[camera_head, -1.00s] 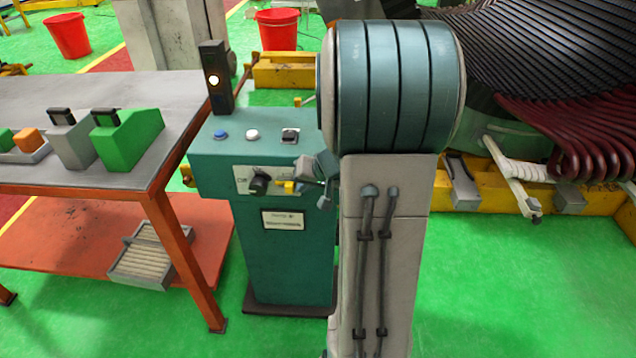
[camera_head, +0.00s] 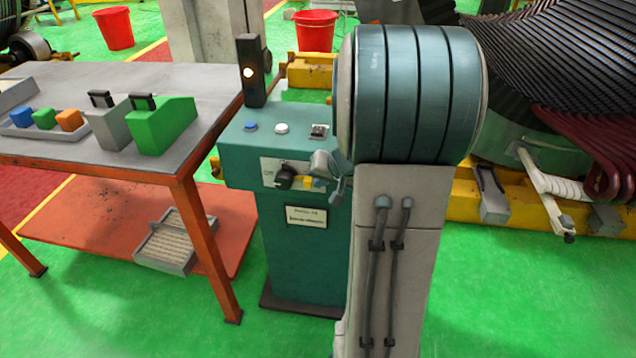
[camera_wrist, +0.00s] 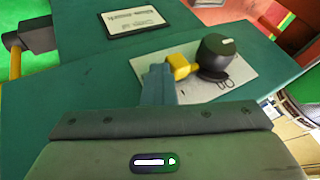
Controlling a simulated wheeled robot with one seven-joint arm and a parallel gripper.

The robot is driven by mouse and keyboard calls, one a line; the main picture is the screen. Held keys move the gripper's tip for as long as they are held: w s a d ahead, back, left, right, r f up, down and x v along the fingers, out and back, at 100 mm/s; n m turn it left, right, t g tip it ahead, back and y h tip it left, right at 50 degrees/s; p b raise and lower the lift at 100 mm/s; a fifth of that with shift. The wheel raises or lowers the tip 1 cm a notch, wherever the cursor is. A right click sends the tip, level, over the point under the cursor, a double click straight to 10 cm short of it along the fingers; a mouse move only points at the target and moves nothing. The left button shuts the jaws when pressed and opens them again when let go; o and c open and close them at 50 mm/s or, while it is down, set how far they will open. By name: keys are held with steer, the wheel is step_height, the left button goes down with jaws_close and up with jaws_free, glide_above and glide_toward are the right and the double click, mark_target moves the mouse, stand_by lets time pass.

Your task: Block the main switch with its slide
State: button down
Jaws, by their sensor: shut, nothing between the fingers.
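The main switch is a black round knob (camera_head: 285,176) on a pale plate on the front of the teal cabinet (camera_head: 300,240). In the wrist view the knob (camera_wrist: 217,55) has a white mark on its face. The yellow slide (camera_head: 308,184) sits beside it; in the wrist view the slide (camera_wrist: 181,67) appears to touch or nearly touch the knob's side. My gripper (camera_wrist: 157,73) is shut and empty, its tips right beside the slide's end; contact cannot be told. In the head view my gripper (camera_head: 322,168) is in front of the cabinet and partly covers the slide's surroundings.
The cabinet top carries a blue button (camera_head: 251,126), a white button (camera_head: 282,128), a black switch (camera_head: 319,131) and a lit lamp post (camera_head: 249,72). An orange-legged table (camera_head: 120,170) with coloured blocks stands close on the left. The wound stator (camera_head: 570,70) is at the right.

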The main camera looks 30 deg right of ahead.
steer(key=shift+a, duration=0.1)
steer(key=s+d+r, duration=0.4)
steer(key=s+r, duration=0.4)
steer(key=shift+s+d, duration=0.2)
steer(key=shift+d, duration=0.1)
stand_by(0.5)
steer(key=s+a+r+n+g+p, duration=0.1)
steer(key=s+a+r+n+p, duration=0.1)
steer(key=s+a+r+p, duration=0.2)
steer(key=s+a+r+n+g+h+p, duration=0.1)
steer(key=a+r+p, duration=0.4)
steer(key=a, duration=0.5)
steer(key=s+a+r+n+g+p, duration=0.2)
steer(key=s+a+r+n+p, duration=0.1)
steer(key=s+a+r+p, duration=0.2)
steer(key=shift+s+a+h+p, duration=0.3)
steer(key=shift+s+a+p, duration=0.55)
steer(key=shift+a, duration=0.35)
